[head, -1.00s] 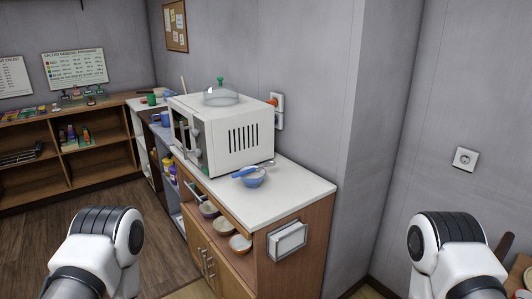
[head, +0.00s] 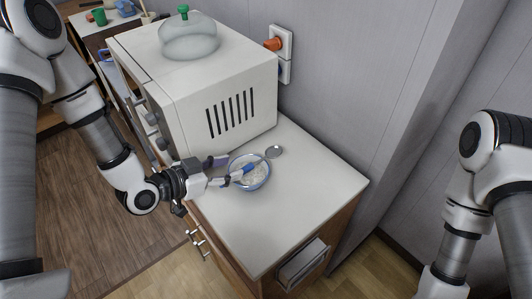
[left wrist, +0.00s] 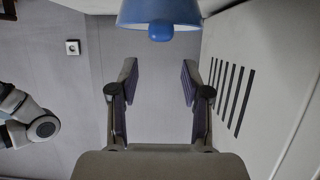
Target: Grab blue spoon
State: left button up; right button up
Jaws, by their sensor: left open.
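The blue spoon (head: 247,167) lies slantwise across the blue bowl (head: 262,184), its round metal end pointing to the back right. The bowl holds something white and stands on the white counter beside the microwave. My left gripper (head: 222,172) is open at the bowl's left side, close to the handle end. In the left wrist view my open, empty fingers (left wrist: 160,80) show wall between them. The blue bowl (left wrist: 135,12) is at the top edge, with a rounded blue end (left wrist: 160,33), likely the spoon handle, in front. My right gripper is out of view.
The white microwave (head: 190,85) stands close behind my left gripper, with a glass dome (head: 188,40) on top. A socket with an orange plug (head: 273,44) is on the wall. The counter (head: 300,205) is clear to the right and front of the bowl.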

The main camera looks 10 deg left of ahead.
aim_at(249, 165)
pick_arm(q)
jog(key=shift+w+d+f, duration=0.2)
jog(key=shift+d, duration=0.05)
jog(key=shift+f, duration=0.1)
jog(key=shift+w+f+p, duration=0.2)
jog(key=shift+w+p, duration=0.1)
jog(key=shift+p, duration=0.05)
jog(key=p+x, duration=0.1)
jog(key=x, duration=0.3)
jog(key=shift+w+d+f, duration=0.15)
jog(key=shift+d+f, duration=0.1)
jog(key=shift+d, duration=0.15)
jog(key=shift+c, duration=1)
jog(key=shift+a, duration=0.3)
jog(key=c, duration=0.5)
grip_shut()
jog(key=shift+d, duration=0.15)
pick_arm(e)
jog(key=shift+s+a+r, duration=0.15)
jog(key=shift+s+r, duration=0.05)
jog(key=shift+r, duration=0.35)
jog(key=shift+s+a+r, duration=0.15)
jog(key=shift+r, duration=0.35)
